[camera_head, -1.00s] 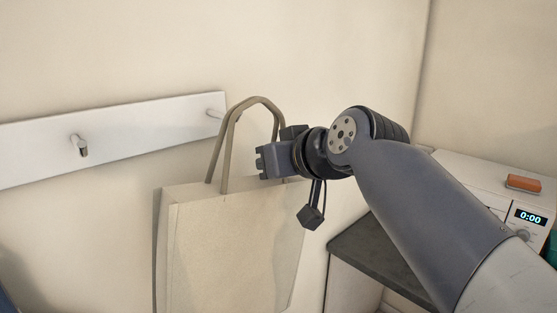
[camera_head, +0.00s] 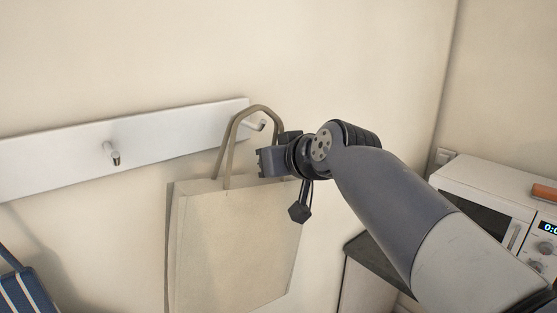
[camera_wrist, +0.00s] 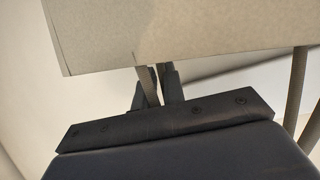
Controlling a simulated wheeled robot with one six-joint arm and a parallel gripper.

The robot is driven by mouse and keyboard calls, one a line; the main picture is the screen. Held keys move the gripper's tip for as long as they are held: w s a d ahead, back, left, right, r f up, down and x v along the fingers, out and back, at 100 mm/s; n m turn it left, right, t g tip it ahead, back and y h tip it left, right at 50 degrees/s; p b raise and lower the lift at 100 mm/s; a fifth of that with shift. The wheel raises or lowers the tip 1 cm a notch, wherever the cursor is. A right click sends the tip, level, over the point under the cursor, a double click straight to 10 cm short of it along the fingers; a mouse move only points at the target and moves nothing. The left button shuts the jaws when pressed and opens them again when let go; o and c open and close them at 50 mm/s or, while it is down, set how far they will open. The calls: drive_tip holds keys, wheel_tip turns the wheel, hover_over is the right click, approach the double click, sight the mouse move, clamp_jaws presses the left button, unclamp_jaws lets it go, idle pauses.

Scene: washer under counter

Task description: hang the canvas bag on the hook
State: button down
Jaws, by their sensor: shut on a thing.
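The canvas bag (camera_head: 235,245) is beige and hangs upright from my gripper (camera_head: 272,155), with stiff looped handles (camera_head: 232,140) standing above it. My gripper is shut on a handle strap at the right side of the loop; the wrist view shows the strap (camera_wrist: 150,88) between the fingers (camera_wrist: 157,92). A white rack board on the wall carries a right hook (camera_head: 261,124) and a left hook (camera_head: 112,154). The right hook's tip shows inside the handle loop, below its top. I cannot tell whether the loop is around the hook or in front of it.
A blue-and-white striped bag (camera_head: 24,290) is at the lower left. A dark counter (camera_head: 372,250) and a white microwave (camera_head: 480,205) with an orange thing (camera_head: 544,193) on top stand at the right. The wall above the board (camera_head: 120,60) is clear.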

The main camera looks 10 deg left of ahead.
drive_tip(key=shift+s+f+b+x, duration=0.1)
drive_tip(key=shift+b+x, duration=0.05)
drive_tip(key=shift+x, duration=0.55)
drive_tip(key=shift+s+f+b+x, duration=0.1)
drive_tip(key=shift+x, duration=0.65)
drive_tip(key=shift+s+f+b+x, duration=0.1)
drive_tip(key=shift+f+b+x, duration=0.05)
drive_tip(key=shift+x, duration=0.55)
drive_tip(key=shift+a, duration=0.15)
